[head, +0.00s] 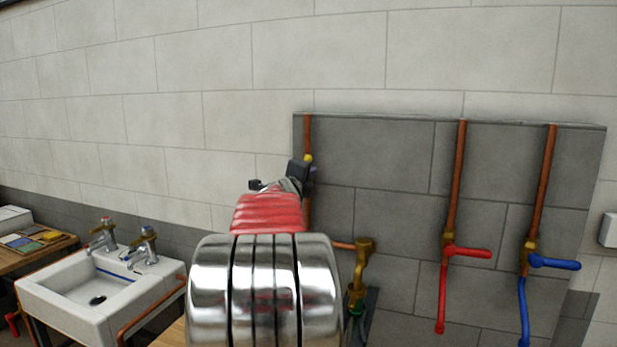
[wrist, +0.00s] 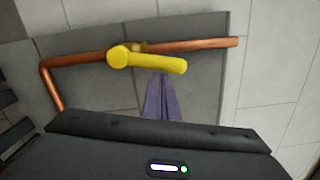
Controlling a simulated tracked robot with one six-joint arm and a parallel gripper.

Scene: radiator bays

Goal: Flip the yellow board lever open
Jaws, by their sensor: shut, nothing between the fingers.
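The yellow lever (wrist: 150,60) shows in the wrist view on a brass valve on a copper pipe. Its round hub is at the left and its handle runs to the right, nearly along the pipe. In the head view only a small yellow part (head: 308,158) shows; my arm and gripper hide the rest. My gripper (wrist: 163,78) is shut and empty, its fingertips just below the handle in the wrist view. I cannot tell whether they touch it. In the head view my gripper (head: 309,172) is in front of the left copper pipe.
The grey board (head: 400,165) also bears a red lever (head: 468,252) and a blue lever (head: 555,263) on copper pipes to the right. A brass fitting (head: 362,248) is low on the board. A white sink (head: 60,290) with taps stands at the left.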

